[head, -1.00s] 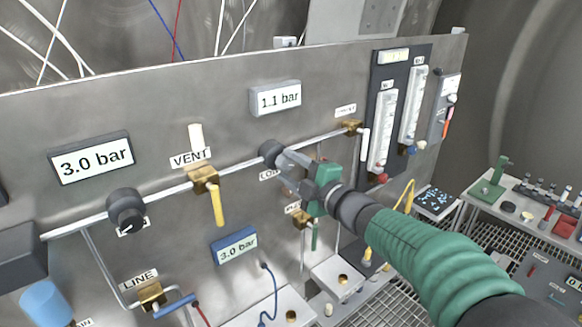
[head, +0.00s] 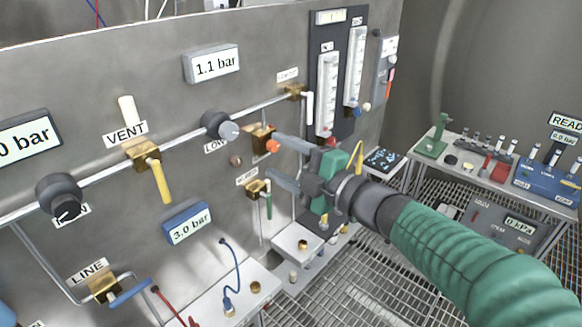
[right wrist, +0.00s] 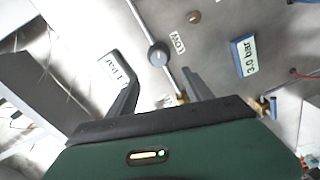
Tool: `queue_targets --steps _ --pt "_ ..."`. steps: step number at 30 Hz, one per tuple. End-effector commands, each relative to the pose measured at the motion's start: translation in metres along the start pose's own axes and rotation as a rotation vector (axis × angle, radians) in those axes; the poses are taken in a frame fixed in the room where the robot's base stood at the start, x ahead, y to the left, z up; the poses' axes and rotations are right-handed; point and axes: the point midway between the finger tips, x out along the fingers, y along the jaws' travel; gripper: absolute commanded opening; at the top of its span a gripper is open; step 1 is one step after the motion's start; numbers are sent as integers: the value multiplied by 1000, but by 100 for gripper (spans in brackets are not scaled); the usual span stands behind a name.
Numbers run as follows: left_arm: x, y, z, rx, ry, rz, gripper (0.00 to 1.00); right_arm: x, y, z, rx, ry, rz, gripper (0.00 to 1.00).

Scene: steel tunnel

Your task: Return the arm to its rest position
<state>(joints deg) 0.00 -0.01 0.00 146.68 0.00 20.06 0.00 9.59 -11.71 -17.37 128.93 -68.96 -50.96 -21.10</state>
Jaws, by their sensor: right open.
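My right gripper (head: 278,163) is open in the head view, its two grey fingers pointing left toward the steel panel with nothing between them. Its green-sleeved arm comes in from the lower right. The black LOW knob (head: 216,125) with a grey face is on the panel to the upper left of the fingers, apart from them. In the right wrist view the open fingers (right wrist: 160,92) frame the panel, and the LOW knob (right wrist: 158,55) shows beyond them. A brass valve with an orange end (head: 264,140) is close by the upper finger; I cannot tell the gap. My left gripper is not in view.
The panel carries a yellow-handled VENT valve (head: 143,155), a blue-handled LINE valve (head: 104,286) and a blue 3.0 bar display (head: 187,222). Flowmeters (head: 327,92) stand at its right end. A bench (head: 525,192) with instruments is at the right. Grating floor (head: 372,262) is below.

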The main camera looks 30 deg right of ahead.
Motion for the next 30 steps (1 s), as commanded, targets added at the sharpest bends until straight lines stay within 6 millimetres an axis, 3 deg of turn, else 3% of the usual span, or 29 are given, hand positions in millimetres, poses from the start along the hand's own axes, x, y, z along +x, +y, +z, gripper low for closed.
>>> queue_targets --steps 6,22,23,26,28,30 --pt "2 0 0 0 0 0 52 -27 0 0 0 -1 0 59" --pt "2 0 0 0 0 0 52 -23 -8 8 49 -38 -6 59" --pt "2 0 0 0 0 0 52 -18 -15 14 91 -71 -11 59" --pt "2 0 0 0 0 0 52 -4 -63 47 335 -271 -55 59" --pt "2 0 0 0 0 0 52 -6 -120 68 550 -458 -121 59" --pt "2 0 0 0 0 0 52 -19 -182 76 749 -646 -207 59"
